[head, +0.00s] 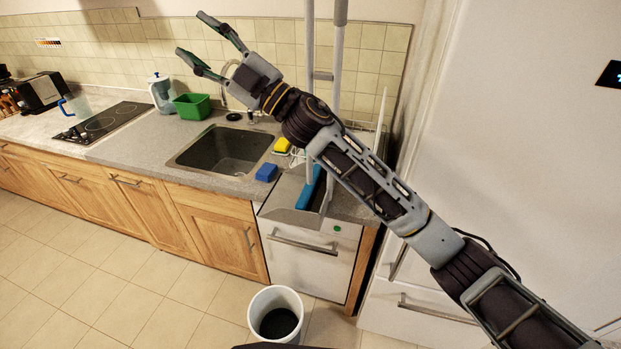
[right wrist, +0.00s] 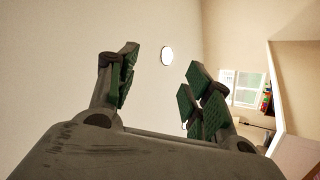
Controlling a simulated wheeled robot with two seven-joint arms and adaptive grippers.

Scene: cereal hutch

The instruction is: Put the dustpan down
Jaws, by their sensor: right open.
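A grey dustpan (head: 291,214) sits at the counter's front edge above the white dishwasher, right of the sink, with its scoop jutting over the edge. A blue piece (head: 310,188) shows at its right side. Two upright grey bars (head: 338,60) rise behind my right arm; whether they join the dustpan is hidden. My right gripper (head: 195,36) is open and empty, raised above the counter well up and left of the dustpan. Its spread fingers also show in the right wrist view (right wrist: 161,80), with nothing between them. My left gripper is not in view.
The sink (head: 224,150) has a yellow sponge (head: 282,145) and a blue sponge (head: 266,172) to its right. A green tub (head: 192,106), a jug (head: 163,93) and a hob (head: 104,122) stand left. A white bin (head: 275,303) is on the floor. A tall white cabinet stands right.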

